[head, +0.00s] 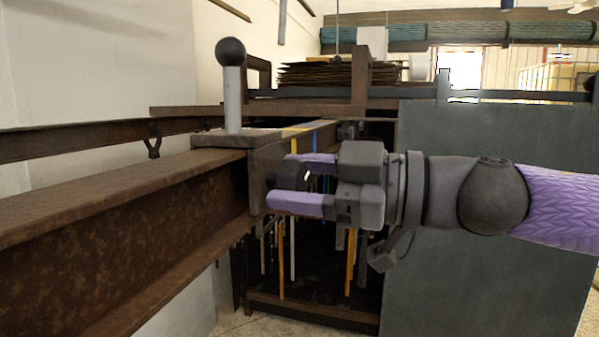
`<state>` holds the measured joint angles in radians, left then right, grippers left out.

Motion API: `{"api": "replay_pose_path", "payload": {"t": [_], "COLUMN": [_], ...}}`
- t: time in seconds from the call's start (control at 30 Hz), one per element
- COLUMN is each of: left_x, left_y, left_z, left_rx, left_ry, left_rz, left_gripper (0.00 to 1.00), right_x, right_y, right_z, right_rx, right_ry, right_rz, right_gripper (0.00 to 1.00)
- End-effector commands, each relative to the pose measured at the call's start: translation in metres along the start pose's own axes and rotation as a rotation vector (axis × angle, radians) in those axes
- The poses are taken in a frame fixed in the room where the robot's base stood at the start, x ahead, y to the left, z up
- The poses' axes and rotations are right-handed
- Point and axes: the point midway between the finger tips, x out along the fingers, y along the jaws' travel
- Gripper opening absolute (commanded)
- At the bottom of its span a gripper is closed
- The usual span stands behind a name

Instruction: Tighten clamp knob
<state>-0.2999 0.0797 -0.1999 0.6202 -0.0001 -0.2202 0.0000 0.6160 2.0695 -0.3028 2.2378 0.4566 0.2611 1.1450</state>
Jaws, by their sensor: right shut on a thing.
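The clamp (258,146) is a grey-brown block set on a rusty steel rail (120,203), with an upright light-grey post topped by a dark ball (230,52). The dark clamp knob (289,177) is on the block's right side. My right gripper (297,184) comes in from the right, its two purple fingers above and below the knob, shut on it. The fingers hide part of the knob. My left gripper is not in view.
A large grey panel (490,220) stands behind and below my right arm. A dark rack with hanging coloured rods (281,262) is under and behind the clamp. A stack of flat brown sheets (315,74) lies at the back. A pale wall is at left.

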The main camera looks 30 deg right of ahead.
Motion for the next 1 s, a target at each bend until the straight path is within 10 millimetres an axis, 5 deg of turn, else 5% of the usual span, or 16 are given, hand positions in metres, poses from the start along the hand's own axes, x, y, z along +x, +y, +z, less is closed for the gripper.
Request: {"api": "replay_pose_path", "payload": {"t": [0.53, 0.57, 0.7, 1.0], "left_x": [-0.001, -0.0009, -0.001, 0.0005], "left_y": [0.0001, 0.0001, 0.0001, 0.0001], "left_z": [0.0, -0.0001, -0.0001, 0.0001], "left_rx": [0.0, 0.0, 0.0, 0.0], "left_ry": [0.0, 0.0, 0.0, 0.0], "left_rz": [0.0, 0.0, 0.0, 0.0], "left_gripper": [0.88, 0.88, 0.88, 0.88], "right_x": [0.0003, 0.0003, 0.0002, -0.0015], "right_y": [-0.0012, -0.0013, -0.001, -0.0007], "right_z": [0.0012, 0.0012, 0.0009, 0.0008], "right_rx": [0.022, 0.022, 0.021, 0.018], "right_ry": [-0.001, -0.001, -0.001, -0.001], "right_rz": [-0.003, -0.003, -0.003, -0.001], "right_gripper": [0.01, 0.66, 0.95, 0.95]}}
